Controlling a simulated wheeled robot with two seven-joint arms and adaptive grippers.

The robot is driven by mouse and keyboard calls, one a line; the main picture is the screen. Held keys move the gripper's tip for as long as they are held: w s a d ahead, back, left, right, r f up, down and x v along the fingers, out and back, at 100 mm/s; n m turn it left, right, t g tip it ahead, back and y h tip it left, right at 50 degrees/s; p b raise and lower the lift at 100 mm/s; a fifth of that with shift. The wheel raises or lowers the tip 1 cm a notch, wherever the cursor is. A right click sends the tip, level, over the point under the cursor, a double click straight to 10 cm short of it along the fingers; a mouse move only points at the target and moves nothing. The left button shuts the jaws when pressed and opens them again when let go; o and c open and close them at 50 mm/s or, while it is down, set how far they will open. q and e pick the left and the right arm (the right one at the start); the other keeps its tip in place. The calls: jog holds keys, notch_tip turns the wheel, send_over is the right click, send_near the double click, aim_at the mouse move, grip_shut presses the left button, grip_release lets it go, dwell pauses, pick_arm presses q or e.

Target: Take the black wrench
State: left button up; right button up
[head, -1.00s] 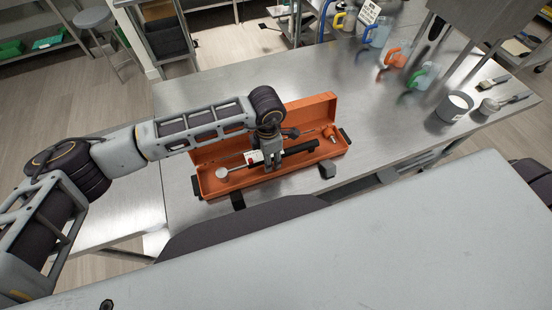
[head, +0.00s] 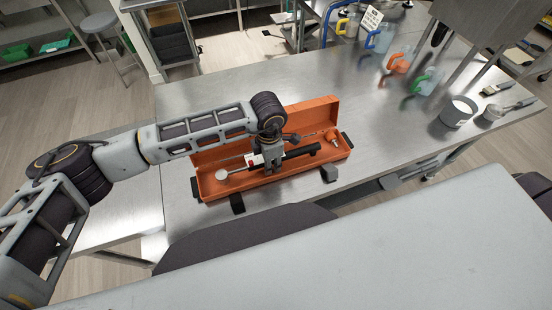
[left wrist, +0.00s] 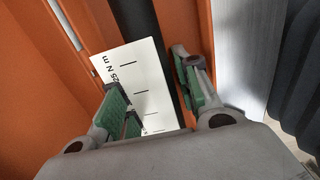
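The black wrench (head: 303,152) lies slanted in the open orange case (head: 222,187), with its black handle to the right and a round silver head to the left. A white label with a "25 N m" scale (left wrist: 135,80) is at its shaft. My left gripper (head: 269,168) reaches down into the case over the middle of the wrench. In the left wrist view the green-padded fingers (left wrist: 158,95) stand apart, with the black shaft (left wrist: 148,25) running between them and the label beside the left finger. No firm grip shows. My right gripper is out of view.
The case stands on a steel table (head: 370,130), its lid open at the back. Jugs with coloured handles (head: 399,62), a white-filled cup (head: 459,110) and brushes are to the right. A pale grey surface (head: 350,245) fills the foreground.

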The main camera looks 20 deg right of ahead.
pick_arm(q)
grip_shut()
jog(key=shift+r, duration=0.25)
jog(key=shift+r+p, duration=0.3)
jog(key=shift+r, duration=0.75)
jog(key=shift+r+p, duration=0.75)
jog(key=shift+r, duration=1.7)
